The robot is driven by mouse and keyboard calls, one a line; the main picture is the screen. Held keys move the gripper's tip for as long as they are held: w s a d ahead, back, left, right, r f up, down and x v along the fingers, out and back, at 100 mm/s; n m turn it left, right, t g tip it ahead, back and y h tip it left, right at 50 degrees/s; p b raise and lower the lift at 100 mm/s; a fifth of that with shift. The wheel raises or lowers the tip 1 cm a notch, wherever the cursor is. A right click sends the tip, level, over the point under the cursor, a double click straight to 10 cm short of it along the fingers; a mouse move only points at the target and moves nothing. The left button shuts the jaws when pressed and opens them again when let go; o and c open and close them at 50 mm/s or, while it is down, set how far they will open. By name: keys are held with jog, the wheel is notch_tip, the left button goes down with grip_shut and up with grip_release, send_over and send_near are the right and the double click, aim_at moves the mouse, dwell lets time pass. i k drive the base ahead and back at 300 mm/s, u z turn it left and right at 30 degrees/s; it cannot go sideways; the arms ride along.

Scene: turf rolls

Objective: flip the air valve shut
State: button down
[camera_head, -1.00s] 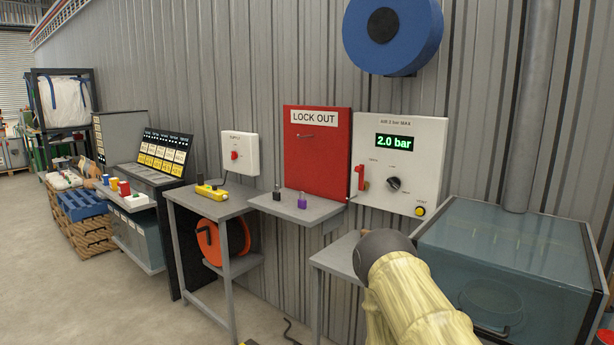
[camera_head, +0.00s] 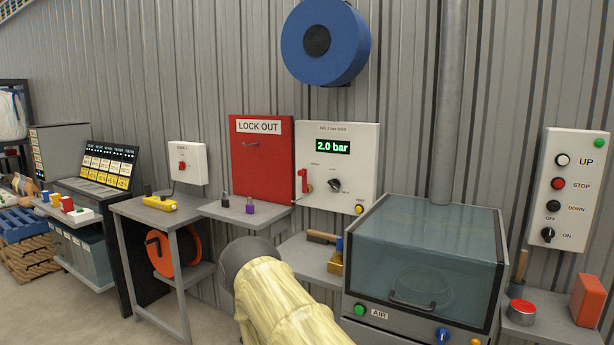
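The air panel (camera_head: 362,140) is a pale box on the wall with a green display reading 2.0 bar. Its red lever valve (camera_head: 304,182) sits at the lower left of the panel, with the handle pointing up. A black rotary knob (camera_head: 334,185) and a yellow button (camera_head: 359,209) are on the same panel. My arm, in a pale yellow sleeve with a dark grey end, rises from the bottom middle, below and left of the panel and apart from it. My gripper's fingers are not visible.
A red LOCK OUT cabinet (camera_head: 262,165) hangs left of the panel, above a shelf (camera_head: 238,213) with small padlocks. A glass-lidded cabinet (camera_head: 425,255) stands below right. An UP/STOP/DOWN control box (camera_head: 568,190) is on the right wall. Open floor shows at lower left.

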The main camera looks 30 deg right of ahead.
aim_at(302, 173)
jog(key=u, duration=0.1)
jog(key=i, duration=1.4)
jog(key=z, duration=0.6)
